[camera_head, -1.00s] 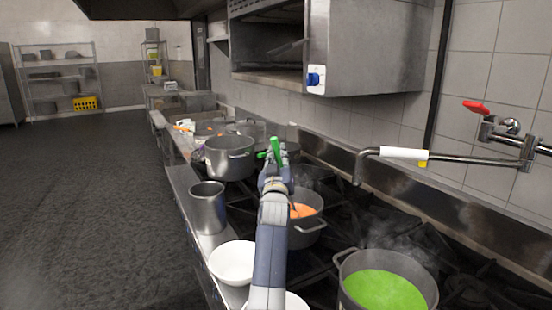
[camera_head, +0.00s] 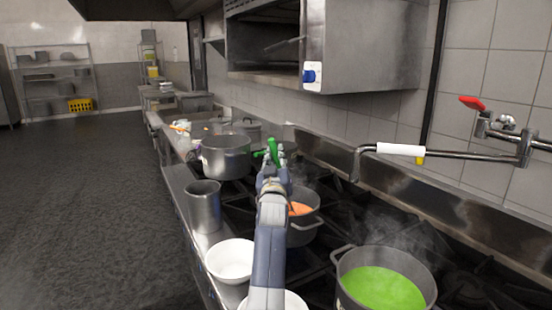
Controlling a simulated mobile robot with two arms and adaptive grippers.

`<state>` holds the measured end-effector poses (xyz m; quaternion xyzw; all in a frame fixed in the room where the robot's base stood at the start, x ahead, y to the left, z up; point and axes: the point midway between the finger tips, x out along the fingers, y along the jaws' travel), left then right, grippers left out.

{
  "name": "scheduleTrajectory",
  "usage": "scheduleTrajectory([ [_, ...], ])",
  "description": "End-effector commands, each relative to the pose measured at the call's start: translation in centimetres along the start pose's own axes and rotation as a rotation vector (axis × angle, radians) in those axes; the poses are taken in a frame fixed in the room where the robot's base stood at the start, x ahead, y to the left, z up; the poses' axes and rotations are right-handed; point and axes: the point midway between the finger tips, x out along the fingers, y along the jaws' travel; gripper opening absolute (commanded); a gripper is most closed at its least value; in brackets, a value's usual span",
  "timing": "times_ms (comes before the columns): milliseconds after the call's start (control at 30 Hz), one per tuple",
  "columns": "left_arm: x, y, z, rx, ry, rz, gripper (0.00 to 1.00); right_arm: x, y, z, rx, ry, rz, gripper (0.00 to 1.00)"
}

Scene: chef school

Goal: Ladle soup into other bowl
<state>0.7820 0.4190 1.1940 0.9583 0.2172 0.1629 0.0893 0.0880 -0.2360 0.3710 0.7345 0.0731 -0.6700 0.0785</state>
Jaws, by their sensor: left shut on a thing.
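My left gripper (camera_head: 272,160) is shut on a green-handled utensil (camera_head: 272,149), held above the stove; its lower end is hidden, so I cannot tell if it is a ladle. A pot of orange soup (camera_head: 301,209) stands on the stove, partly behind my arm. A pot of bright green soup (camera_head: 383,288) steams at the front right. A white bowl (camera_head: 232,260) sits on the counter edge and looks empty. A second white bowl (camera_head: 292,302) is mostly hidden by my arm at the bottom edge. My right gripper is not in view.
A steel canister (camera_head: 204,207) stands on the counter left of the stove. A large grey pot (camera_head: 226,157) stands behind it. A pot-filler tap (camera_head: 440,153) reaches over the stove from the right wall. Open floor lies at left.

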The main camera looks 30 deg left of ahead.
Motion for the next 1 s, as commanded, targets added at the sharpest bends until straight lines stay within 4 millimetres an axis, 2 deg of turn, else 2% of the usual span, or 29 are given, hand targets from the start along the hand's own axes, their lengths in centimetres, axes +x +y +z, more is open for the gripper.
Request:
scheduleTrajectory([
  [567,0.0,0.0,-0.2,0.000,0.001,0.000,0.00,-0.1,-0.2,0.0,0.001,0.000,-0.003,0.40],
  [1000,1.1,1.0,-3.9,0.000,0.003,0.000,0.00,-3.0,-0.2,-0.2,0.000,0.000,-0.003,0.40],
])
